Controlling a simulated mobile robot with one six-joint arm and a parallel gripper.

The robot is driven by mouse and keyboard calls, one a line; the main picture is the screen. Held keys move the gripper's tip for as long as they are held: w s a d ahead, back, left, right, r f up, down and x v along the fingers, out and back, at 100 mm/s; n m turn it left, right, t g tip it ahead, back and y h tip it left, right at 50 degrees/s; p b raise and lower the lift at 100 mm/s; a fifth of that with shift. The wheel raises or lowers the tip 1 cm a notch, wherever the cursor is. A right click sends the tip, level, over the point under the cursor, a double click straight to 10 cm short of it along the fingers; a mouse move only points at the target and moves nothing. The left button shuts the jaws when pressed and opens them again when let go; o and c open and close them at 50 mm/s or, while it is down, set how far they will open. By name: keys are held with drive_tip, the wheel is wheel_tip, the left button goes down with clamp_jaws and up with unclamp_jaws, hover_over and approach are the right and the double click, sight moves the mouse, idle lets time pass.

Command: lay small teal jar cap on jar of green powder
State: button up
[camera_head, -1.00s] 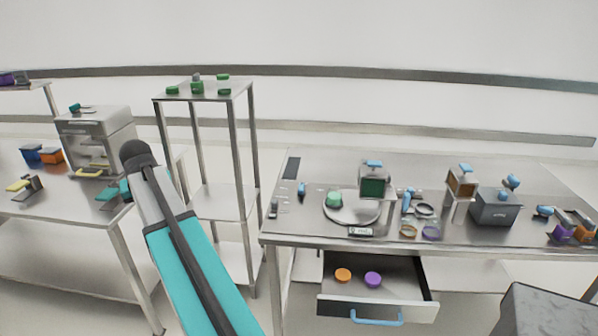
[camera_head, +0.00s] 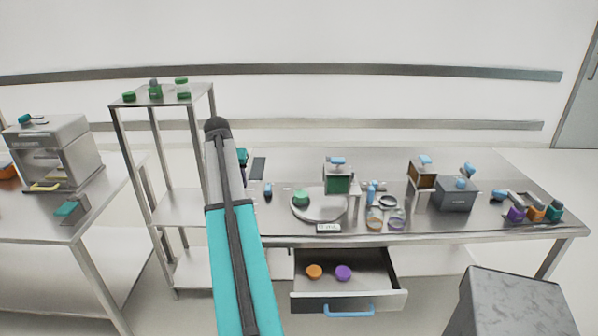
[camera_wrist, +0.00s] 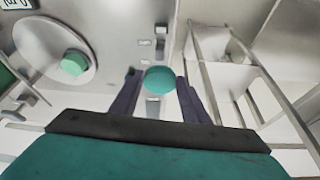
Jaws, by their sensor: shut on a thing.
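The small teal jar cap (camera_wrist: 160,79) is held between the two dark fingers of my gripper (camera_wrist: 158,83), in the middle of the wrist view. In the head view my arm hides the cap and most of the gripper. A short mint-green round thing, which looks like the jar of green powder (camera_head: 301,198), stands on the round scale plate (camera_head: 320,213) on the right table. It also shows in the wrist view (camera_wrist: 74,63), left of the held cap and apart from it. Its mouth is too small to make out clearly.
A dispenser with a green-filled hopper (camera_head: 338,184) stands just behind the scale. An open drawer (camera_head: 348,295) holds an orange and a purple cap. A tall shelf (camera_head: 163,97) stands left of the table. A grey block (camera_head: 512,300) is at front right.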

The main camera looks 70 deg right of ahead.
sight(301, 188)
drive_tip(key=s+d+m, duration=0.1)
drive_tip(key=s+d, duration=0.3)
drive_tip(key=s, duration=0.2)
drive_tip(key=s+d+m+g, duration=0.1)
drive_tip(key=s+d+m, duration=0.1)
drive_tip(key=s+d, duration=0.3)
drive_tip(key=s+d+m+p, duration=0.1)
drive_tip(key=s+d, duration=0.3)
drive_tip(key=s, duration=0.4)
drive_tip(key=shift+d+f+m+g, duration=0.1)
drive_tip(key=shift+d+m+g, duration=0.2)
drive_tip(key=shift+d+g, duration=0.1)
drive_tip(key=shift+f, duration=0.25)
drive_tip(key=shift+w+f+b, duration=0.1)
drive_tip(key=shift+f+b, duration=0.6)
drive_tip(key=shift+f, duration=0.45)
drive_tip(key=shift+a+f, duration=0.1)
drive_tip(key=shift+f, duration=0.9)
idle(1.8)
drive_tip(key=o, duration=1.6)
drive_tip(key=shift+c, duration=0.2)
